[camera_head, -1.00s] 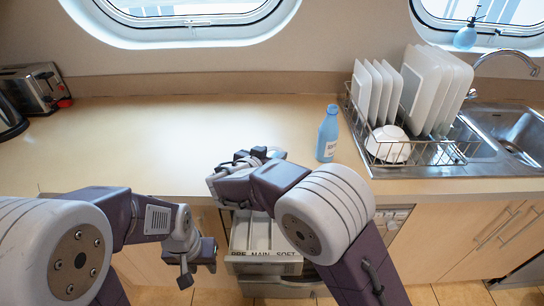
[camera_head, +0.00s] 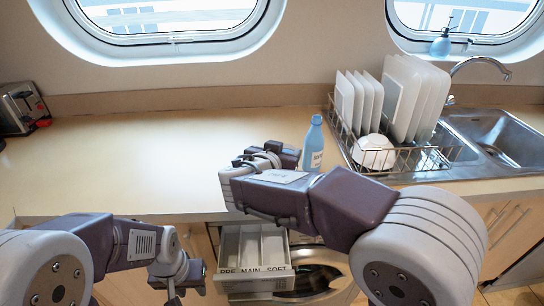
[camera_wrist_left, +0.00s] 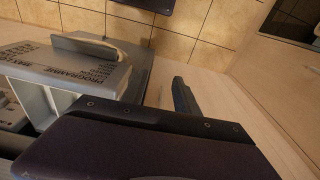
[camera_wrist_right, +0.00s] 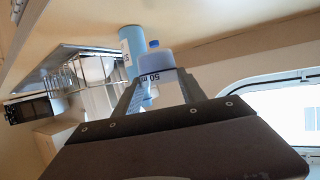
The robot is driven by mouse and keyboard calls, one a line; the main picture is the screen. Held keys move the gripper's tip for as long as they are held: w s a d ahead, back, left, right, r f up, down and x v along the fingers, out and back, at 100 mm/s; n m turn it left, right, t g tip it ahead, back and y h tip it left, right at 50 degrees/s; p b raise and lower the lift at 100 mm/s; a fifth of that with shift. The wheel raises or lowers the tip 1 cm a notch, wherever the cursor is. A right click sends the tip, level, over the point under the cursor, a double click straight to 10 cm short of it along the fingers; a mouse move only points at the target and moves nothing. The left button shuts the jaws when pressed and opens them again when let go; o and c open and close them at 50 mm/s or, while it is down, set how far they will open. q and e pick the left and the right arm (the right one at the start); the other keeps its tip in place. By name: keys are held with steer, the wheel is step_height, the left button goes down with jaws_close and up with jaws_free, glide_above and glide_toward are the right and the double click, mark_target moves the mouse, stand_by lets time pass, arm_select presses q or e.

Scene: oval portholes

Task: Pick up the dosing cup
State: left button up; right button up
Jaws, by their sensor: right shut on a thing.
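The dosing cup (camera_wrist_right: 150,74) is a small pale bluish cup with a dark "50 m" marking, seen in the right wrist view. My right gripper (camera_wrist_right: 160,82) is shut on it, with a finger on each side. In the head view my right gripper (camera_head: 264,158) is over the counter's front part, left of the blue bottle; the cup cannot be made out there. My left gripper (camera_head: 178,275) hangs below the counter's front edge, left of the open detergent drawer; its finger gap is unclear.
A blue bottle (camera_head: 314,145) stands close to the right gripper. The open detergent drawer (camera_head: 254,270), marked PRE, MAIN, SOFT, sticks out under the counter (camera_head: 120,150). A dish rack (camera_head: 420,160) and sink (camera_head: 500,135) are at right, a toaster (camera_head: 20,107) at left. The counter's middle is clear.

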steer(key=shift+s+d+r, duration=0.5)
steer(key=shift+d, duration=0.25)
steer(key=shift+s+d+r, duration=0.5)
steer(key=shift+d, duration=0.2)
